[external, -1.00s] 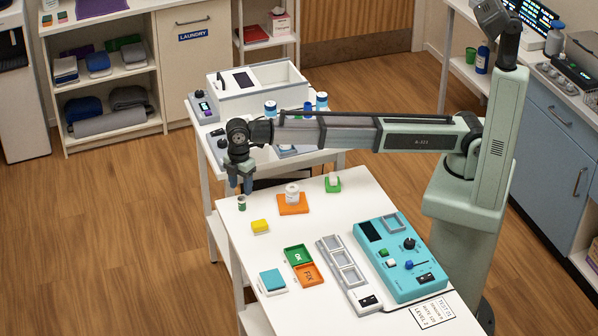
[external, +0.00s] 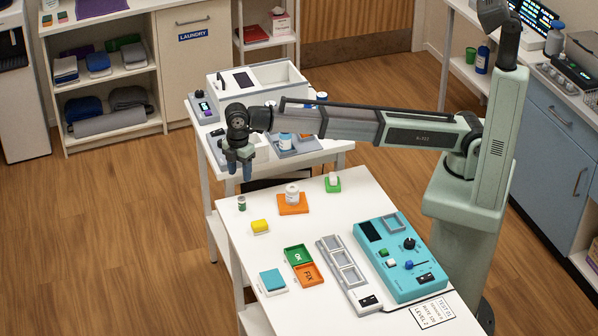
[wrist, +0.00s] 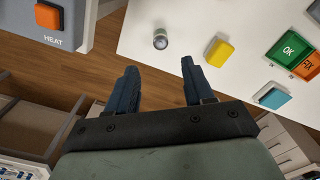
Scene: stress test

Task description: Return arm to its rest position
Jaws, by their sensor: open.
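My gripper (external: 239,172) hangs from the outstretched arm, pointing down, above the far left corner of the white table (external: 330,212). In the wrist view its two dark blue fingers (wrist: 160,82) stand apart with nothing between them. A small dark green vial with a pale top (external: 241,203) stands upright on the table corner, below and apart from the fingers. In the wrist view the vial (wrist: 160,40) shows beyond the fingertips.
A yellow block (external: 260,226), an orange tray with a white jar (external: 292,194) and a teal device (external: 400,258) are on the table. A second white table (external: 340,146) with a grey device and jars stands behind. OK (external: 298,255) and FIX (external: 308,275) trays lie nearer.

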